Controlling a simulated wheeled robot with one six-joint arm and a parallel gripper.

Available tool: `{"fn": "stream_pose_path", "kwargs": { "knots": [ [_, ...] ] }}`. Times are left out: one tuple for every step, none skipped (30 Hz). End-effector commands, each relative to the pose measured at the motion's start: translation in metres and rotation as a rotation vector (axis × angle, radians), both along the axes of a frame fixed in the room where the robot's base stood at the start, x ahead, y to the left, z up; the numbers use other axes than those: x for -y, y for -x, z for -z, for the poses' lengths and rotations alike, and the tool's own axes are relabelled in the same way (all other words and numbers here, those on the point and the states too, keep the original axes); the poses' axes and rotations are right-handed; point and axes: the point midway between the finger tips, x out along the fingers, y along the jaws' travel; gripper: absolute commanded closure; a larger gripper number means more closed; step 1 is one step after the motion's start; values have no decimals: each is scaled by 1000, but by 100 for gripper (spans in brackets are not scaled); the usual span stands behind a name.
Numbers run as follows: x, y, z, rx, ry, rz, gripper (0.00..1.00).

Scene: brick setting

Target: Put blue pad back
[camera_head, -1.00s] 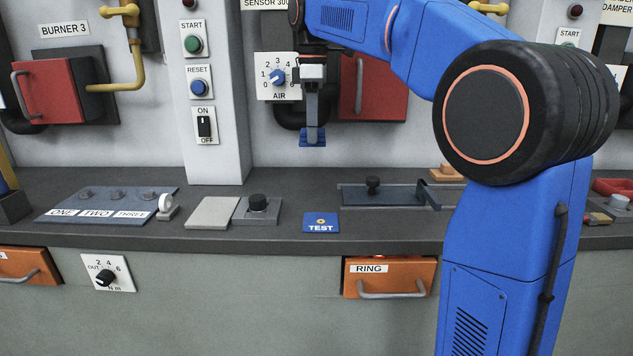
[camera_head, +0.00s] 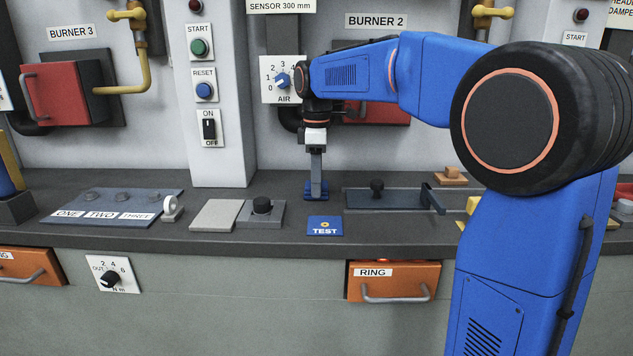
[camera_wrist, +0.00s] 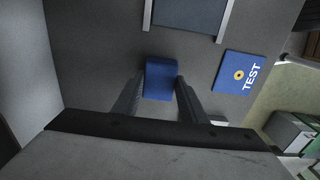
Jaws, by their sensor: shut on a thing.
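My gripper (camera_head: 316,180) points straight down over the counter, behind the blue TEST plate (camera_head: 324,226). It is shut on a small blue pad (camera_head: 316,194), which is at or just above the counter top; I cannot tell whether it touches.
A grey block with a black button (camera_head: 262,206) and a pale plate (camera_head: 215,215) lie left. The AIR dial (camera_head: 283,80) and a red box are on the wall behind. Bare counter surrounds the pad.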

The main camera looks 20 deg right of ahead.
Motion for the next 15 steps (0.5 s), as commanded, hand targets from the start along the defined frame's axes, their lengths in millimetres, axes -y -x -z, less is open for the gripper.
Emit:
{"fn": "stream_pose_path", "kwargs": {
  "knots": [
    [0, 0, 1, 0, 0, 0, 83],
    [0, 0, 1, 1, 0, 0, 83],
    [0, 0, 1, 1, 0, 0, 83],
    [0, 0, 1, 1, 0, 0, 83],
    [0, 0, 1, 1, 0, 0, 83],
    [0, 0, 1, 1, 0, 0, 83],
    [0, 0, 1, 1, 0, 0, 83],
    [0, 0, 1, 1, 0, 0, 83],
    [0, 0, 2, 0, 0, 0, 83],
    [0, 0, 3, 0, 0, 0, 83],
    [0, 0, 4, 0, 0, 0, 83],
    [0, 0, 3, 0, 0, 0, 52],
    [0, 0, 3, 0, 0, 0, 45],
    [0, 0, 3, 0, 0, 0, 43],
    [0, 0, 3, 0, 0, 0, 43]
  ]
}}
